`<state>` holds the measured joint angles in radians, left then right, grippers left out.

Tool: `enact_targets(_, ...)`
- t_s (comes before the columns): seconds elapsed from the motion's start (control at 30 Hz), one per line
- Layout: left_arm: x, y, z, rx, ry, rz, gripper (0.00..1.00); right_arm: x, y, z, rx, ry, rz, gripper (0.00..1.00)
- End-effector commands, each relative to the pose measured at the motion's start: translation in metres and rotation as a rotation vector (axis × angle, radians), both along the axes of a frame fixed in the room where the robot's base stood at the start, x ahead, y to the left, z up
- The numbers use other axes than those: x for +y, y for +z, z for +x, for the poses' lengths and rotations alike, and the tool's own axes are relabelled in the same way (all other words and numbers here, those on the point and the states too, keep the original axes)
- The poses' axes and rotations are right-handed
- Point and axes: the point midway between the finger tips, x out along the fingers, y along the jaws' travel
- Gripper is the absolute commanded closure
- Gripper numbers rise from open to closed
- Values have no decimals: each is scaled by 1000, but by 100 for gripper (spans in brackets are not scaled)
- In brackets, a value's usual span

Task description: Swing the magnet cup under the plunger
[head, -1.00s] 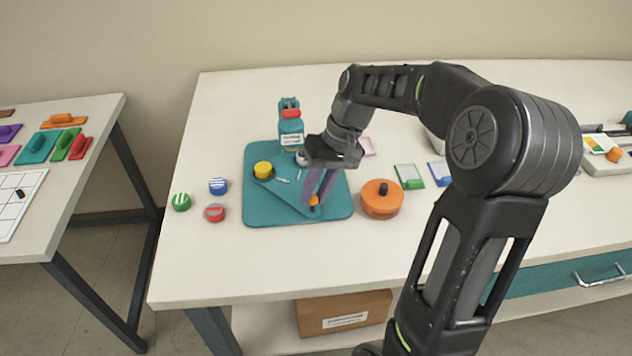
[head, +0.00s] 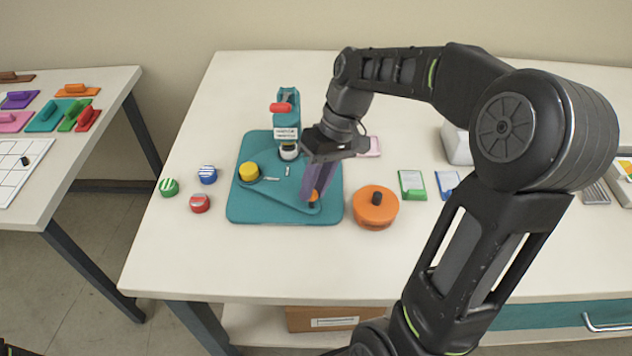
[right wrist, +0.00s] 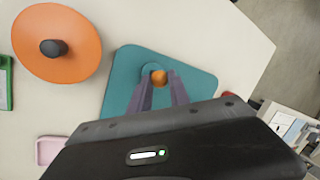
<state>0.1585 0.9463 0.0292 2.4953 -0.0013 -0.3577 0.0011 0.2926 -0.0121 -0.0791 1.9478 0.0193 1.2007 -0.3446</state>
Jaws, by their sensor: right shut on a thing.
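The teal press (head: 287,112) with a red lever stands at the back of its teal base (head: 240,213). A pale round part with a dark lower rim (head: 288,153) shows below the press head; I cannot tell whether it is plunger or cup. A yellow cup (head: 249,172) sits at the left end of the teal swing plate (head: 279,194), left of the press head. My right gripper (head: 313,196) is shut on the orange knob at the plate's front right end; the knob also shows in the right wrist view (right wrist: 159,77). My left gripper is out of view.
An orange round container (head: 376,208) with a black knob stands close right of the base. Green, blue and red round pieces (head: 200,203) lie to its left. Green and blue cards (head: 412,184) lie farther right. The table's front is clear.

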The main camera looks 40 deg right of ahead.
Motion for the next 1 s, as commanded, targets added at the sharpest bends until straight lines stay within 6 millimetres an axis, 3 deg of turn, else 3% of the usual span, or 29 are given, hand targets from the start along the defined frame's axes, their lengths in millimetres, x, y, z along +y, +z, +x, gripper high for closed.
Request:
enact_targets(0.4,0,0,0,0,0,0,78,-2,1,1,-5,5,-6,100)
enact_targets(0.43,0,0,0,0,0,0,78,-2,1,1,-5,5,-6,76)
enact_targets(0.6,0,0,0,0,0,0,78,-2,1,0,-3,4,-5,62)
enact_targets(0.7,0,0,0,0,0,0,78,-1,1,0,-3,4,-4,56)
enact_targets(1.0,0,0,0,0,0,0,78,-2,3,0,-2,5,-3,56)
